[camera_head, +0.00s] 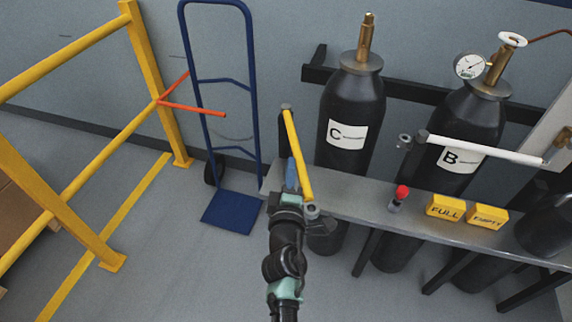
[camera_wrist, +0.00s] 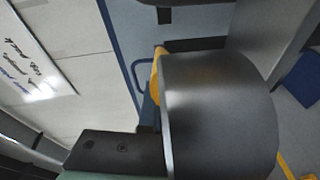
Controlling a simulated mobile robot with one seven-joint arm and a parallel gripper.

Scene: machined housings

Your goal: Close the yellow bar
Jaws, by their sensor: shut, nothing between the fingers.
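The yellow bar (camera_head: 298,152) is swung out from the rack, in front of and left of the cylinder marked C (camera_head: 350,112). Its far end is at a dark pivot (camera_head: 286,107); its near end has a grey ring fitting (camera_head: 311,211). My gripper (camera_head: 291,174) is shut and empty, close along the left side of the bar near that end; I cannot tell whether they touch. In the wrist view, a large dark grey rounded part (camera_wrist: 222,115) fills the middle and hides most of a yellow piece (camera_wrist: 156,78), likely the bar.
A white bar (camera_head: 485,149) crosses in front of cylinder B (camera_head: 470,120), with a small ring (camera_head: 404,140) left of it. A grey shelf (camera_head: 350,200) holds a red-topped item (camera_head: 400,198) and yellow signs (camera_head: 445,207). A blue hand truck (camera_head: 222,82) and yellow railing (camera_head: 150,75) stand left.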

